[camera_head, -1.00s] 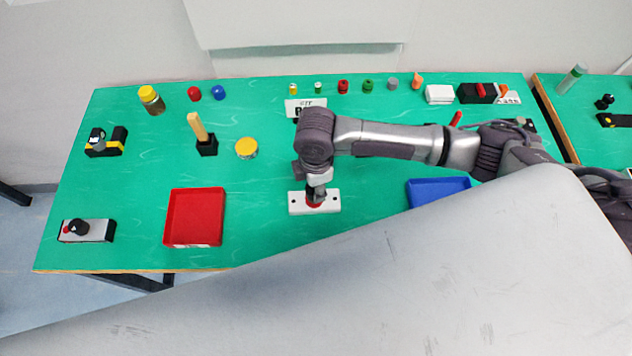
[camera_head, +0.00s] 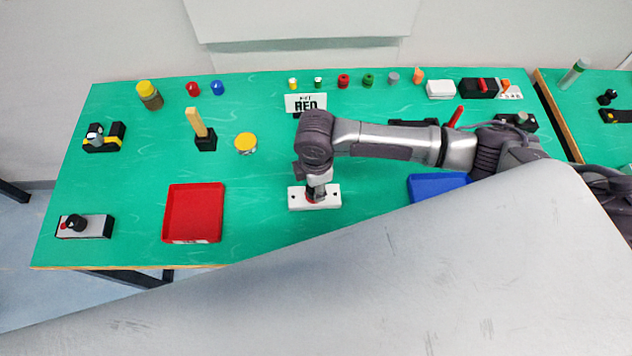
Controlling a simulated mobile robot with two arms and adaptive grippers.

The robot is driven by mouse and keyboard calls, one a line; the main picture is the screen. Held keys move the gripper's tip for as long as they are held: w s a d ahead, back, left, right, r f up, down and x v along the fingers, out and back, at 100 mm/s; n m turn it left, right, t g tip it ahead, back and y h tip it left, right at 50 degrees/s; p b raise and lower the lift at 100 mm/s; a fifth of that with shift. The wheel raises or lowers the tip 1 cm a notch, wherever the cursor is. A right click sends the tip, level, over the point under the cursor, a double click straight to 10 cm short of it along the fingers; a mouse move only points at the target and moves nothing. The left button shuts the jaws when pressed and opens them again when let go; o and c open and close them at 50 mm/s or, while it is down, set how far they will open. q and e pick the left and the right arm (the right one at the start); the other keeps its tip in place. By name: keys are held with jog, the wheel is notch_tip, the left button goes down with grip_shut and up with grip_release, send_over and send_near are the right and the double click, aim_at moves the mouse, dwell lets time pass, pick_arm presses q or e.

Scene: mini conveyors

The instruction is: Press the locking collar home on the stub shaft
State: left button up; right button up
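A white base plate (camera_head: 329,197) with dark holes lies on the green table, centre front. My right arm comes in from the right, and its gripper (camera_head: 313,194) points down onto the middle of this plate. A small bit of red (camera_head: 309,201), likely the locking collar, shows at the fingertips, low against the plate. The gripper and wrist hide most of it, and the stub shaft is not visible. I cannot tell whether the fingers are closed on the collar or resting on it. My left gripper is not in view.
A red tray (camera_head: 193,213) lies left of the plate, and a blue tray (camera_head: 432,187) lies right, partly covered by a grey surface. A "KIT RED" sign (camera_head: 306,103) stands behind the wrist. Small coloured parts line the back edge. The table between red tray and plate is clear.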

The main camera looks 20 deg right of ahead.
jog(key=o, duration=0.5)
jog(key=shift+o, duration=0.2)
jog(key=shift+r, duration=0.1)
notch_tip(320, 180, up, 12)
